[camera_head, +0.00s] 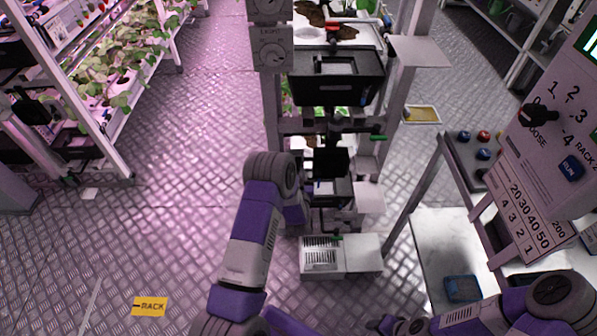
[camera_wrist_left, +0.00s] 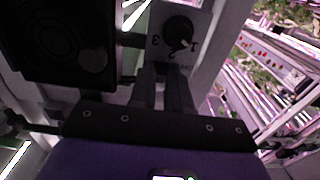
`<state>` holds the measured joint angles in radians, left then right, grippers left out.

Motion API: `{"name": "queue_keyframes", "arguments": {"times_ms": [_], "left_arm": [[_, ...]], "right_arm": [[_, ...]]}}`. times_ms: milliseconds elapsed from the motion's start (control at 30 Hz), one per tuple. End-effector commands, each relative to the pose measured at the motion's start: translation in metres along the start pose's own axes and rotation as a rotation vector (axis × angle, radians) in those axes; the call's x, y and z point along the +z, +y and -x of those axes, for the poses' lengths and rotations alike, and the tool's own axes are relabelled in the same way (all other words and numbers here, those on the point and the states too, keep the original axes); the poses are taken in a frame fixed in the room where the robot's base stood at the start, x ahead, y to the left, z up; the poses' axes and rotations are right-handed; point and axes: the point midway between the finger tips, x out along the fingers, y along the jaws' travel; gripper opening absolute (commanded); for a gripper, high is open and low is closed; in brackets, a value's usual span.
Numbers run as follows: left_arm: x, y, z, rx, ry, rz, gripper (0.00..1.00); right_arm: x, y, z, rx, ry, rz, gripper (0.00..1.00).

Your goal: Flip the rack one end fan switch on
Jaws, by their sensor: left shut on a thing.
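A pale panel (camera_wrist_left: 206,17) with a round black knob (camera_wrist_left: 180,31) and the numbers 1, 2, 3 is at the top of the left wrist view. A black housing with a round face (camera_wrist_left: 70,45) is left of it. My left gripper (camera_wrist_left: 166,68) points at the panel's lower edge, just below the knob. Its fingers are close together and shut on a small part that they hide. I cannot make out a separate fan switch. In the head view my left arm reaches to the rack end (camera_head: 272,110), and its gripper is hidden.
A control console with dials (camera_head: 553,130) stands at the right beside a white-topped table (camera_head: 432,235). Plant shelving (camera_head: 125,150) is at the left. A yellow rack label (camera_head: 149,306) lies on the floor.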

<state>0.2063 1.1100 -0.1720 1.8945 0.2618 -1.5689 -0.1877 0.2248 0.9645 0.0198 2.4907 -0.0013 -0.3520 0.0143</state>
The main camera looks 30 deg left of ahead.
Motion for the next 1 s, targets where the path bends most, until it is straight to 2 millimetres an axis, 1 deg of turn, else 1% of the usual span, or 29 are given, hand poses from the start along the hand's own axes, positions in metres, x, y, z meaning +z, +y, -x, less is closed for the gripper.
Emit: {"name": "queue_keyframes", "arguments": {"times_ms": [167, 267, 467, 800, 1000], "left_arm": [[-0.005, 0.0, 0.001, 0.0, -0.052, 0.0, 0.0], [-0.01, 0.0, 0.002, 0.0, -0.103, 0.0, 0.0], [-0.02, 0.0, 0.003, 0.001, -0.258, 0.001, 0.0], [-0.038, 0.001, 0.0, 0.0, -0.575, 0.0, 0.0], [-0.044, 0.0, -0.003, 0.0, -0.745, -0.001, 0.0]], "right_arm": [[0.001, -0.004, 0.01, 0.0, 0.0, 0.0, 0.45], [0.001, -0.007, 0.02, 0.0, 0.0, 0.0, 0.45], [0.002, -0.017, 0.046, 0.0, 0.0, 0.0, 0.45], [0.004, -0.035, 0.094, 0.0, 0.0, 0.0, 0.45], [0.005, -0.045, 0.121, 0.0, 0.0, 0.0, 0.45]]}}
